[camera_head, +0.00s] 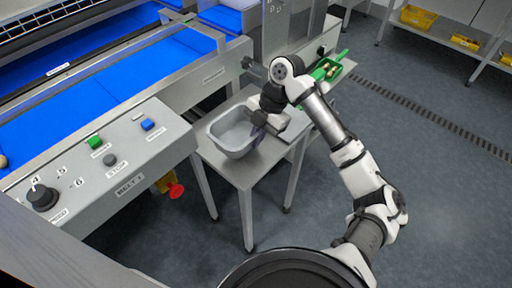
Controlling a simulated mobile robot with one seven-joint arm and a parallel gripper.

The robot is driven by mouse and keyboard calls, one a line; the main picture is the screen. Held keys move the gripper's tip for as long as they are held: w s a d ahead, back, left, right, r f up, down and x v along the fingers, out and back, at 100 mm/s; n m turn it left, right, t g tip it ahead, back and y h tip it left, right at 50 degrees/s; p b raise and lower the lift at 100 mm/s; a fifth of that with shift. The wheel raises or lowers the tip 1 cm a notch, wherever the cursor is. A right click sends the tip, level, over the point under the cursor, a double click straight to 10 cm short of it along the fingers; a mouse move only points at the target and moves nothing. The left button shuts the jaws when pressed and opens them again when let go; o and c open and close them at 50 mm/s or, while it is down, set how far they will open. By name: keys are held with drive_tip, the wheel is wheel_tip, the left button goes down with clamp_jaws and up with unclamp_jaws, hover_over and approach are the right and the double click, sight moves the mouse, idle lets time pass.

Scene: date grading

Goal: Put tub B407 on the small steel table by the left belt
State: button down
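A grey, empty-looking tub (226,142) is at the left part of the small steel table (243,176), beside the belt machine. It looks upright and appears to rest on the tabletop, though a small gap under it cannot be ruled out. No label on it can be read, so I cannot tell whether it is B407. My gripper (258,136) is at the tub's right rim, pointing down. The fingers are small and dark, partly hidden by my wrist, and I cannot tell whether they are closed on the rim.
A green tray (327,70) holding dates is behind my arm. Shelves with yellow bins (418,17) stand at the back right. The right floor is clear.

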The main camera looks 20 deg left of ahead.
drive_tip(key=shift+f+p, duration=0.3)
drive_tip(key=shift+f, duration=2.45)
drive_tip(key=shift+f, duration=0.2)
drive_tip(key=c, duration=1.6)
unclamp_jaws()
drive_tip(key=shift+r, duration=0.1)
drive_tip(key=shift+c, duration=0.2)
drive_tip(key=b+v, duration=0.2)
drive_tip(key=v, duration=1)
drive_tip(key=shift+r, duration=0.15)
